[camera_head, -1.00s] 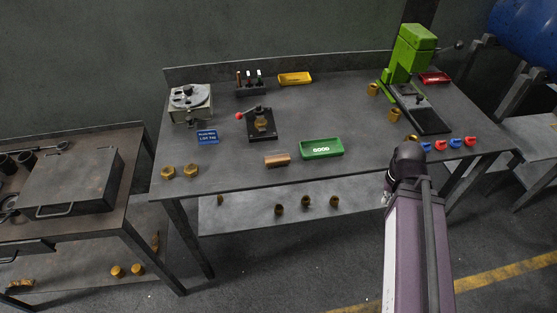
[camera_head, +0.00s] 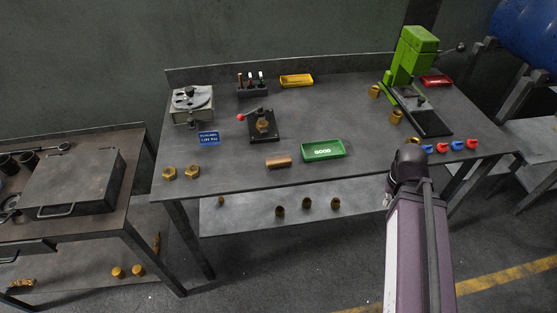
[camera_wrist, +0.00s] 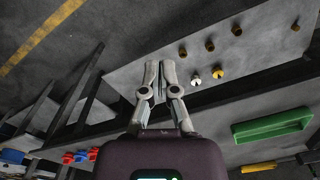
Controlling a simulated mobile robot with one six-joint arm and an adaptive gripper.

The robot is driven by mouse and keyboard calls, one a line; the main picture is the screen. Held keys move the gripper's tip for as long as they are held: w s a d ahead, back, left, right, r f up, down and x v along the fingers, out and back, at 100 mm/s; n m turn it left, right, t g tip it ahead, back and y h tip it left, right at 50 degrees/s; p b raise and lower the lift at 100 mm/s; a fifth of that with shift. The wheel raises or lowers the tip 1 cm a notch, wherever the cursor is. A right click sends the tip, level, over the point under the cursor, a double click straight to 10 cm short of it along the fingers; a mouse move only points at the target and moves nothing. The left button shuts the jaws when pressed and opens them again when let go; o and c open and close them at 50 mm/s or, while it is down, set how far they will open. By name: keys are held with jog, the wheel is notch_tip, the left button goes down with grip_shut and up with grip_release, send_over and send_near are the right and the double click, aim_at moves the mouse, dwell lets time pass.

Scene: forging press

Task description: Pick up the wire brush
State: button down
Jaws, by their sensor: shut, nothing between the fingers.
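A small brown block (camera_head: 278,162), which looks like the wire brush, lies near the front edge of the workbench, just left of the green GOOD tray (camera_head: 323,150). Its bristles cannot be made out. My gripper (camera_wrist: 159,75) shows in the wrist view with its two grey fingers together and nothing between them. It is apart from the block, out beyond the bench's front edge. In the head view my arm hides the gripper. The green tray also shows at the right of the wrist view (camera_wrist: 273,125); the block is not clearly visible there.
The workbench (camera_head: 350,110) holds a black fixture with a red knob (camera_head: 263,125), a blue sign (camera_head: 208,138), brass nuts (camera_head: 192,172) and a yellow tray (camera_head: 296,80). A green press (camera_head: 411,55) and small red and blue pieces (camera_head: 442,148) stand at right. A lower shelf (camera_head: 320,222) holds brass parts.

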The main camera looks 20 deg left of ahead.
dwell(0.3)
jog(key=c, duration=0.9)
grip_release()
jog(key=o, duration=0.4)
jog(key=shift+w+a+r, duration=0.15)
jog(key=shift+w+a, duration=0.05)
jog(key=shift+a, duration=0.05)
jog(key=shift+c, duration=0.2)
jog(key=o, duration=0.3)
jog(key=shift+w+a+r+n+p, duration=0.25)
jog(key=shift+a+n+p, duration=0.1)
jog(key=shift+n, duration=0.15)
jog(key=shift+o, duration=0.2)
jog(key=w+a+r+n+p, duration=0.2)
jog(key=a+n, duration=0.5)
jog(key=a, duration=0.4)
jog(key=w+a+r+n+p, duration=0.3)
jog(key=a+r+n+p, duration=0.2)
jog(key=a+n, duration=0.3)
jog(key=w+a+r+n+p, duration=0.2)
jog(key=a+r+n+p, duration=0.2)
jog(key=a, duration=1.1)
jog(key=n, duration=0.3)
jog(key=shift+w+a+n, duration=0.2)
jog(key=shift+a+n, duration=0.05)
jog(key=shift+n, duration=0.05)
